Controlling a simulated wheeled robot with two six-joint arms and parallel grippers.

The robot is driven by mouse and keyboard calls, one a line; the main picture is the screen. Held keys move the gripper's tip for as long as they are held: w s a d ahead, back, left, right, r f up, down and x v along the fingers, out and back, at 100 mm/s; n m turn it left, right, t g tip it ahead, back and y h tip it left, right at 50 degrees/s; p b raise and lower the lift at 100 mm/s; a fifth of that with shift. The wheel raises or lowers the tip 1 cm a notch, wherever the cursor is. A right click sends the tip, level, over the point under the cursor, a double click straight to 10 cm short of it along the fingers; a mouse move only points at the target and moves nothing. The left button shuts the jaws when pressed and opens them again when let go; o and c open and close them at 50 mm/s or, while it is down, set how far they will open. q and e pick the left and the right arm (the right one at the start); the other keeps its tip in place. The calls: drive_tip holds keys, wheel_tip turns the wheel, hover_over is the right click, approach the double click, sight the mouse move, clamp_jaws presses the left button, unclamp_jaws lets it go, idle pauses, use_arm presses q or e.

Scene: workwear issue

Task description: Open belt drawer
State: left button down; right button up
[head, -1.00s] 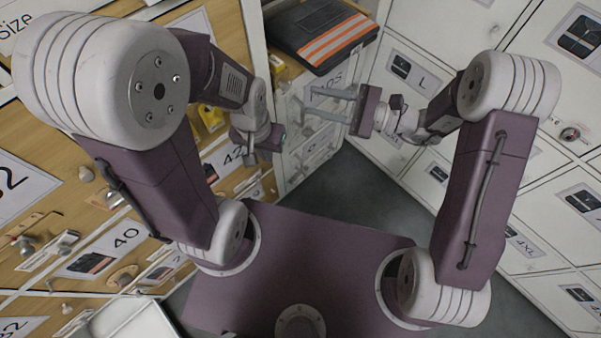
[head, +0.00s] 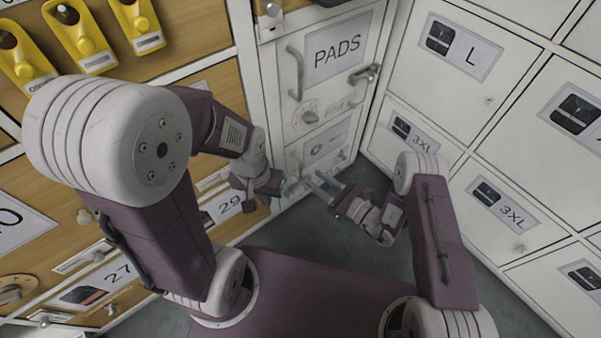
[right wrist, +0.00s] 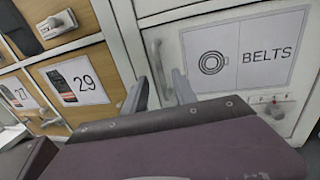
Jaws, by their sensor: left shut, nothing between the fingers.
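The belt drawer (right wrist: 210,95) is shut, a white front with a BELTS label and a coil picture. Its grey upright handle (right wrist: 161,70) is at the left, and a small grey knob (right wrist: 274,112) sits at the lower right. In the head view the drawer's label (head: 327,147) shows below the PADS front. My right gripper (head: 313,179) is open and empty in front of the drawer; in the right wrist view its fingers (right wrist: 160,92) reach toward the handle's lower end, contact unclear. My left gripper (head: 282,186) is shut and empty, left of the right one.
The PADS front (head: 330,65) is above, with its own handle (head: 295,73) and latch (head: 367,73). Wooden drawers (head: 195,85) line the left, with yellow fittings (head: 85,40). White lockers (head: 450,60) stand close on the right. Grey floor (head: 375,180) is open below.

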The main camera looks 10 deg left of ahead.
sight(300, 169)
drive_tip(key=b+x, duration=0.4)
drive_tip(key=x, duration=0.3)
drive_tip(key=shift+a, duration=0.15)
clamp_jaws()
idle(1.1)
